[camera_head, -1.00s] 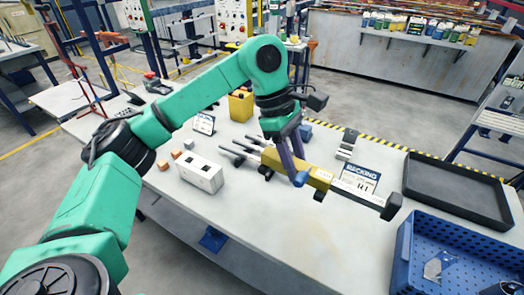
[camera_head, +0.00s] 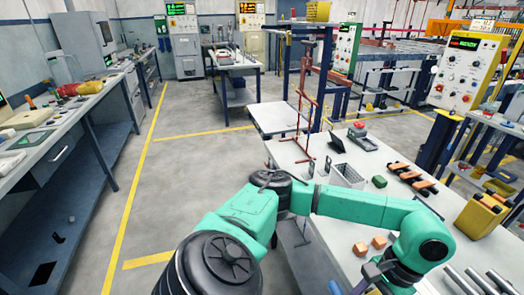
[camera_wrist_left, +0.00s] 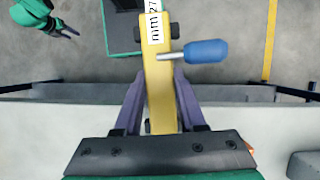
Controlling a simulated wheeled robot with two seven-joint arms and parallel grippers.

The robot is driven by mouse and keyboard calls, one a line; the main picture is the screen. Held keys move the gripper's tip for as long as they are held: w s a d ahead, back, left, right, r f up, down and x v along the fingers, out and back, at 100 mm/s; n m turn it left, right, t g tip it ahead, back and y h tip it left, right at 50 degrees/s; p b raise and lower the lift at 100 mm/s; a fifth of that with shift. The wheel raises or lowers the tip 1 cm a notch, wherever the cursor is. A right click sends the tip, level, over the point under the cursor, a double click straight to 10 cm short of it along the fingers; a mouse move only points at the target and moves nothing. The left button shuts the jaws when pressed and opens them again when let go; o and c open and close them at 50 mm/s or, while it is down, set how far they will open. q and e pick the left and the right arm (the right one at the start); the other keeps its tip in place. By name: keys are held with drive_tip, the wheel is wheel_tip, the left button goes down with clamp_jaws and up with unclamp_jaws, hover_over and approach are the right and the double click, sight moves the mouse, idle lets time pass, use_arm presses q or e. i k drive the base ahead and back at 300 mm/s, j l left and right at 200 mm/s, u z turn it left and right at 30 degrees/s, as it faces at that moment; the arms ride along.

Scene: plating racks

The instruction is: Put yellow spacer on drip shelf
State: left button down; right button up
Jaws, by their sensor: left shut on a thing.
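The yellow spacer (camera_wrist_left: 158,90) is a long bar with a white label and a blue handle (camera_wrist_left: 206,51) on its side. In the left wrist view my left gripper (camera_wrist_left: 153,110) is shut on it, with one dark finger on each side. My right gripper (camera_wrist_left: 66,30) seems to show small at the top left of the wrist view. A low pale shelf (camera_head: 277,116) stands beyond the workbench; I cannot tell whether it is the drip shelf.
The floor aisle (camera_head: 195,160) is clear up to the left bench.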

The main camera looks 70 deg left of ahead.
sight(271, 116)
drive_tip(key=j, duration=0.45)
drive_tip(key=i+j+u, duration=0.1)
drive_tip(key=j, duration=0.85)
drive_tip(key=i+j+u, duration=0.1)
drive_tip(key=j, duration=0.35)
drive_tip(key=i+j, duration=0.1)
drive_tip(key=j, duration=0.4)
drive_tip(key=j+u, duration=0.1)
drive_tip(key=j, duration=0.35)
drive_tip(key=i+j, duration=0.15)
drive_tip(key=j, duration=0.3)
drive_tip(key=i+j+u, duration=0.1)
drive_tip(key=j, duration=0.35)
